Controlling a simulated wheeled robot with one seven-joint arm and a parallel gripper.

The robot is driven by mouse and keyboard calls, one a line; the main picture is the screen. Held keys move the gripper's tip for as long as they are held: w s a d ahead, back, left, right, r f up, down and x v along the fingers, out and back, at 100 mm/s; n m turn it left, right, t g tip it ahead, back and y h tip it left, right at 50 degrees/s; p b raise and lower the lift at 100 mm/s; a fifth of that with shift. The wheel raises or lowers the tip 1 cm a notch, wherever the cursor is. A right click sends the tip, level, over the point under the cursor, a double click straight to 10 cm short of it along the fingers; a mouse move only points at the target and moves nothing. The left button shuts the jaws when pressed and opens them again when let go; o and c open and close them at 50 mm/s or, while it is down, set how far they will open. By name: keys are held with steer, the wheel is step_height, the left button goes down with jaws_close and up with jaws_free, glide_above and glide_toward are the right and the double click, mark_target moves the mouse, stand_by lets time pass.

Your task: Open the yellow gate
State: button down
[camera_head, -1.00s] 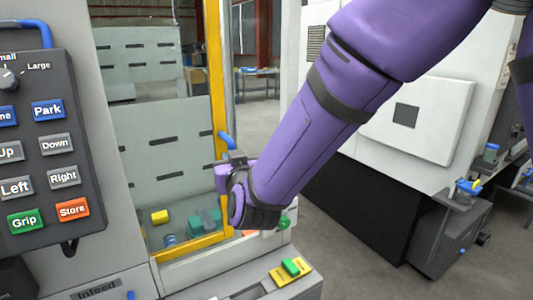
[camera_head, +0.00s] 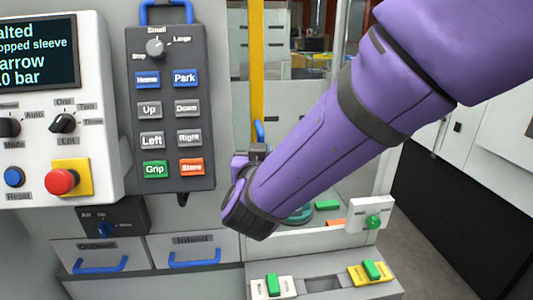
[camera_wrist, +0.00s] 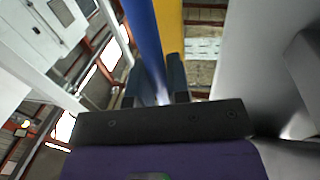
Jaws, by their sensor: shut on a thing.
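The yellow gate (camera_head: 257,75) shows as an upright yellow strip just right of the button pendant; much of the rest of it is hidden behind the pendant. Its blue handle (camera_head: 259,131) stands on this strip. My gripper (camera_head: 254,150) is at the handle, its fingers partly hidden by my purple arm. In the wrist view the blue handle (camera_wrist: 145,35) runs down between my two dark fingers (camera_wrist: 161,80), which are shut on it. The yellow gate edge (camera_wrist: 169,25) is right beside it. To the right of the strip, a gap shows the machine's inside.
The button pendant (camera_head: 170,105) hangs close left of my gripper. A control panel (camera_head: 50,110) with a red stop button is farther left. Below are two drawers with blue handles (camera_head: 195,261) and a ledge with green-topped pieces (camera_head: 371,270). A small button box (camera_head: 370,213) stands right.

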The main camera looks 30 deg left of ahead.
steer(key=c, duration=1.1)
jaws_free()
steer(key=v, duration=1)
steer(key=shift+s, duration=0.4)
steer(key=shift+d, duration=0.15)
